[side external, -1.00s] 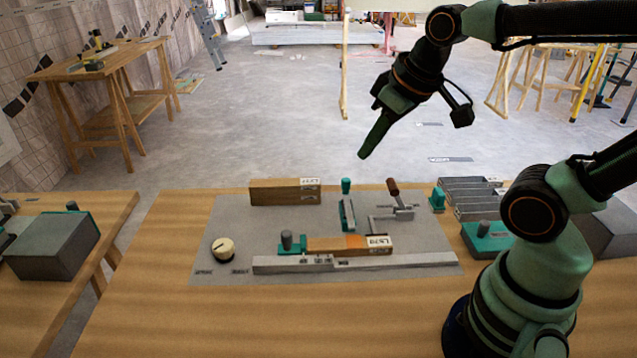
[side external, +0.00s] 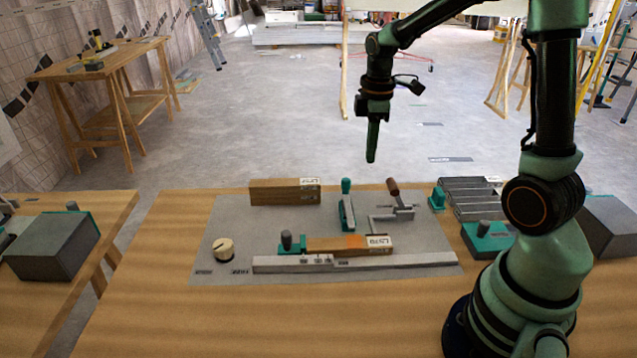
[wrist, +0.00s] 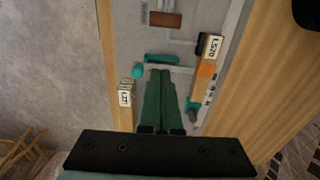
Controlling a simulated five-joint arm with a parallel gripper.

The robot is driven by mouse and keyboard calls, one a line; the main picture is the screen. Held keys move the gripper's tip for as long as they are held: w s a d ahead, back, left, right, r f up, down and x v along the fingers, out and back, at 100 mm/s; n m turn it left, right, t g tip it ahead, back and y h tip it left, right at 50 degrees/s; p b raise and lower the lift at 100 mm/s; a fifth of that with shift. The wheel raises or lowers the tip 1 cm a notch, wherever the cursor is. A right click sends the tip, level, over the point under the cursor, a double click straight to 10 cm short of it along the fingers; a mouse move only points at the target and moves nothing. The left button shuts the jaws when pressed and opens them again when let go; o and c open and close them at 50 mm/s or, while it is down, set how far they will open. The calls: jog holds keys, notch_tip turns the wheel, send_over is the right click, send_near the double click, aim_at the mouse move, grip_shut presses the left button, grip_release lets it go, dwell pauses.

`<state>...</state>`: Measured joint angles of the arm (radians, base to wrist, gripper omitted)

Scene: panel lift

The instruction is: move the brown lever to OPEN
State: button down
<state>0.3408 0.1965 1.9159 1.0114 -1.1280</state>
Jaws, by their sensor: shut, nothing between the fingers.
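The brown lever (side external: 393,187) stands at the back right of the grey panel (side external: 225,215), on a grey metal bracket. Its handle is tilted slightly to the left. In the wrist view the brown handle (wrist: 164,19) lies near the top, beyond the fingertips. My gripper (side external: 371,158) points down above the panel's back edge, up and left of the lever and apart from it. In the wrist view the fingers (wrist: 160,74) are together and empty. I cannot read an OPEN mark in either view.
A teal-knobbed clamp (side external: 346,207) stands just left of the lever. A wooden block (side external: 285,192) lies at the back, and an orange-marked block (side external: 345,244) lies in front. A cream dial (side external: 222,248) is at the left. Grey trays (side external: 470,195) stand right of the panel.

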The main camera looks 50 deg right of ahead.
aim_at(398, 198)
notch_tip(398, 198, down, 8)
jog(key=s+d, duration=0.2)
jog(key=shift+s+d, duration=0.2)
jog(key=shift+s, duration=0.05)
